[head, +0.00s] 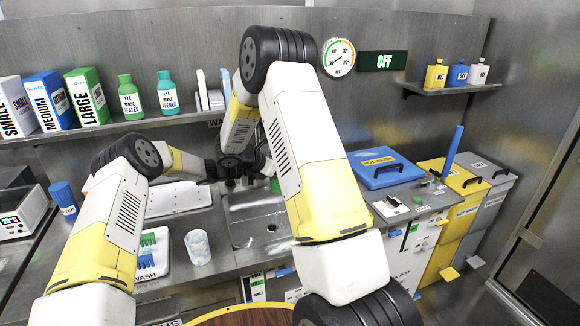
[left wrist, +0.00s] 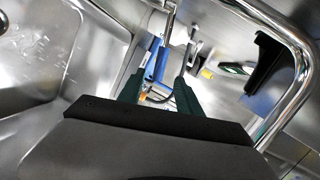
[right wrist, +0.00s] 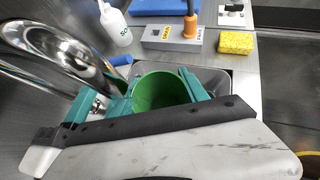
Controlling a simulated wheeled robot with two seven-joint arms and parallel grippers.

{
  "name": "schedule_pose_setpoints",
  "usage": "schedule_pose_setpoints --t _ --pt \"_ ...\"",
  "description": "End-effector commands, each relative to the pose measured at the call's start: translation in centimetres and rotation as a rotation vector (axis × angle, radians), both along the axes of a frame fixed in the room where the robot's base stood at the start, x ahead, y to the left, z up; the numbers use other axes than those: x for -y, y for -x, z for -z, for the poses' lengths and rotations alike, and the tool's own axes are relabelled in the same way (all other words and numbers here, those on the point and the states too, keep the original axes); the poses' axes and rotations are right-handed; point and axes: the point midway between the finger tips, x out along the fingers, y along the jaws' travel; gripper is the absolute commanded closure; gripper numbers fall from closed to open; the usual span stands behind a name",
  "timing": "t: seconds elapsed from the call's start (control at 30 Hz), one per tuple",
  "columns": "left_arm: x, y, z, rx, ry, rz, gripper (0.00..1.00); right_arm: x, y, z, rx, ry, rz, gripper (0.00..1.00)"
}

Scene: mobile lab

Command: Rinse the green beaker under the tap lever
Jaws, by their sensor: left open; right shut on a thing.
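The green beaker (right wrist: 163,90) is upright in my right gripper (right wrist: 150,88), whose teal fingers are shut on it from both sides, at the sink. The curved chrome spout (right wrist: 45,50) is to its left in the right wrist view; I see no clear water stream. My left gripper (left wrist: 160,78) is open. A blue bar (left wrist: 155,63), perhaps the tap lever, shows between its fingers in the left wrist view; I cannot tell whether they touch. In the head view my arms mostly hide both grippers and the tap. A green patch (head: 276,186) beside my right arm may be the beaker.
The steel sink (head: 255,225) lies below. A chrome pipe (left wrist: 298,85) is close right of my left gripper. A white bottle (right wrist: 116,25), grey box (right wrist: 172,38) and yellow sponge (right wrist: 236,42) stand near the beaker. A patterned cup (head: 198,247) stands left of the sink.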

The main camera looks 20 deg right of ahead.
Motion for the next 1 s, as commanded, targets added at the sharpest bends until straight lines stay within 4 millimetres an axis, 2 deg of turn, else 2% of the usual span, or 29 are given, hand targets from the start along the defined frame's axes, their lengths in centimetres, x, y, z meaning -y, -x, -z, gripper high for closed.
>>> schedule_pose_setpoints --t 0.03,0.2,0.4,0.6,0.93,1.0 --pt "1.2 -0.2 0.3 0.002 -0.001 0.003 0.59 0.0 0.0 0.0 0.000 0.000 0.000 0.88" --pt "4.6 -0.9 1.1 0.004 -0.001 0.004 0.59 0.0 0.0 0.0 0.000 0.000 0.000 0.88" --pt "7.2 -1.7 1.7 0.004 -0.002 0.001 0.59 0.0 0.0 0.0 0.000 0.000 0.000 0.88" --pt "8.3 -2.0 1.9 0.002 -0.001 0.002 0.59 0.0 0.0 0.0 0.000 0.000 0.000 0.88" --pt "8.5 -2.1 1.9 0.002 -0.001 0.002 0.59 0.0 0.0 0.0 0.000 0.000 0.000 0.88" --pt "8.5 -2.1 1.9 0.002 -0.001 0.002 0.72 0.0 0.0 0.0 0.000 0.000 0.000 0.88"
